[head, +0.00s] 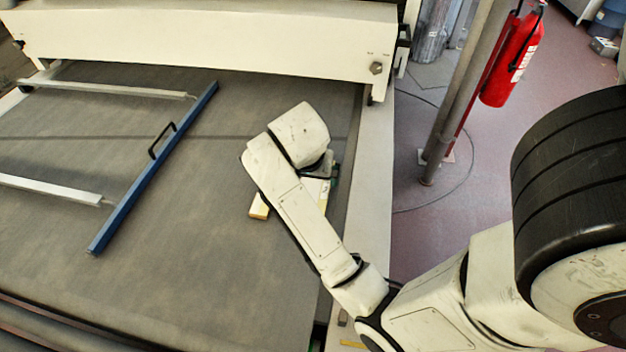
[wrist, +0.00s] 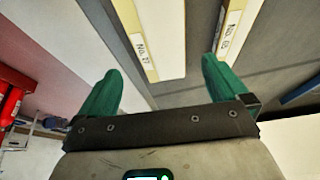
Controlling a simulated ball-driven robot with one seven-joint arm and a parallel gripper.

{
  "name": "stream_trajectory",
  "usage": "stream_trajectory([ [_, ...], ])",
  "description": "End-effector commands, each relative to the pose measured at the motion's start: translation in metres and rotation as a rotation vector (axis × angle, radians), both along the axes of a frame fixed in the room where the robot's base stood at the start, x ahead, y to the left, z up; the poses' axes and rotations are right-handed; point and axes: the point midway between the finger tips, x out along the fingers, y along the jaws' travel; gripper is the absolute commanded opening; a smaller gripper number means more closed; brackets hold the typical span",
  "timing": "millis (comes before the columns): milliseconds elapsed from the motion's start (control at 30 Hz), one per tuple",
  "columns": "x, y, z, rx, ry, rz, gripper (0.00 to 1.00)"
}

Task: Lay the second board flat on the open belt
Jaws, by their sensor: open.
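In the wrist view two pale boards with yellow edges lie side by side on the grey belt, apart. The left board (wrist: 150,40) carries a label that seems to read No. 27; the right board (wrist: 238,28) has a label too small to read surely. My gripper (wrist: 160,68) is open, its green fingers on either side of the left board's near part, with nothing held. In the head view my arm hides most of the boards; a yellow board end (head: 258,207) and a labelled piece (head: 315,190) show beside it on the belt (head: 220,260).
A blue bar (head: 150,170) with a black handle and pale rods lies across the left of the belt. The white tunnel housing (head: 210,38) stands behind. A white rail (head: 372,200) edges the belt's right. A post (head: 465,90) and red extinguisher (head: 512,60) stand beyond.

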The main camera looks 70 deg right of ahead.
Motion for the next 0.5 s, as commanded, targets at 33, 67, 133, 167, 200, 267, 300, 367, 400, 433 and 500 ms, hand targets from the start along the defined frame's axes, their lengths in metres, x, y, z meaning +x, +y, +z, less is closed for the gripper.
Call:
stream_trajectory([
  [33, 0.0, 0.005, 0.018, -0.002, -0.004, 0.002, 1.0],
  [67, 0.0, 0.007, 0.024, -0.001, -0.003, 0.002, 1.0],
  [133, -0.002, 0.009, 0.03, 0.001, 0.002, 0.001, 1.0],
  [167, -0.002, 0.01, 0.032, 0.001, 0.002, 0.002, 1.0],
  [200, -0.002, 0.011, 0.035, 0.001, 0.002, 0.001, 1.0],
  [267, -0.002, 0.013, 0.038, 0.0, 0.001, 0.001, 1.0],
  [300, -0.002, 0.014, 0.04, 0.0, 0.0, 0.001, 1.0],
  [367, -0.002, 0.015, 0.041, 0.0, 0.0, 0.001, 1.0],
  [400, -0.002, 0.016, 0.042, 0.0, 0.0, 0.001, 1.0],
  [433, -0.002, 0.016, 0.043, 0.0, 0.0, 0.001, 1.0],
  [500, -0.002, 0.017, 0.043, 0.0, 0.0, 0.001, 1.0],
])
